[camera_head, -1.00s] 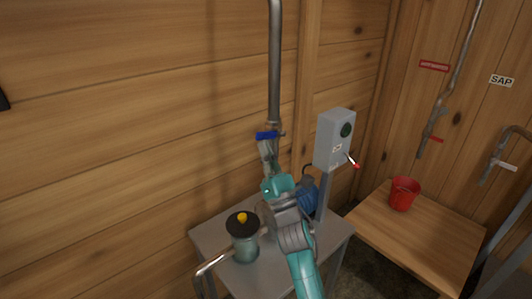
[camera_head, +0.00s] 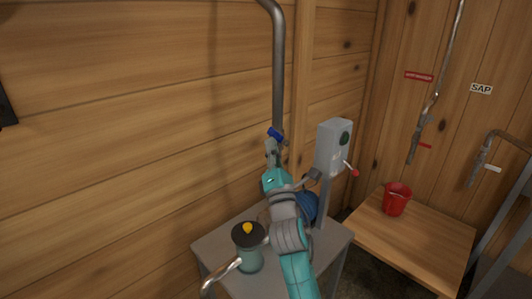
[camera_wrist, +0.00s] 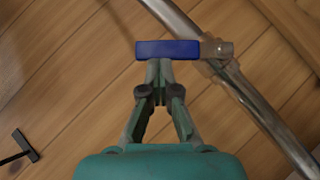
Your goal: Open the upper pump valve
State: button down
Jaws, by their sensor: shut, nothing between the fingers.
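The upper pump valve shows as a blue handle (camera_head: 275,134) on the upright metal pipe (camera_head: 279,75) above the pump table. In the wrist view the blue handle (camera_wrist: 167,50) sticks out sideways from the valve body (camera_wrist: 216,49), across the pipe's line. My gripper (camera_head: 271,148) is shut and empty, just below the handle. In the wrist view the closed fingertips of my gripper (camera_wrist: 159,66) meet the lower edge of the handle near its middle; whether they touch it I cannot tell.
A grey control box (camera_head: 333,147) with a red-tipped lever stands right of my arm. A jar-like filter with a black lid (camera_head: 249,236) sits on the grey table (camera_head: 220,246). A red bucket (camera_head: 396,199) is on a wooden table (camera_head: 425,236). The plank wall is close behind the pipe.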

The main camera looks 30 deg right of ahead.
aim_at(276, 131)
jog(key=r+m+g, duration=0.1)
jog(key=m, duration=0.1)
jog(key=d+r+m+g+h, duration=0.1)
jog(key=m+g, duration=0.1)
jog(key=r+m+g+h, duration=0.1)
jog(key=m, duration=0.2)
jog(key=shift+w+d+g, duration=0.1)
jog(key=shift+d+g, duration=0.1)
jog(key=shift+g, duration=0.1)
jog(key=shift+w+d+r+m+g, duration=0.15)
jog(key=shift+d+r+m+g, duration=0.3)
jog(key=shift+m+g, duration=0.3)
jog(key=shift+d+r, duration=0.25)
jog(key=shift+d, duration=0.15)
jog(key=shift+w, duration=0.1)
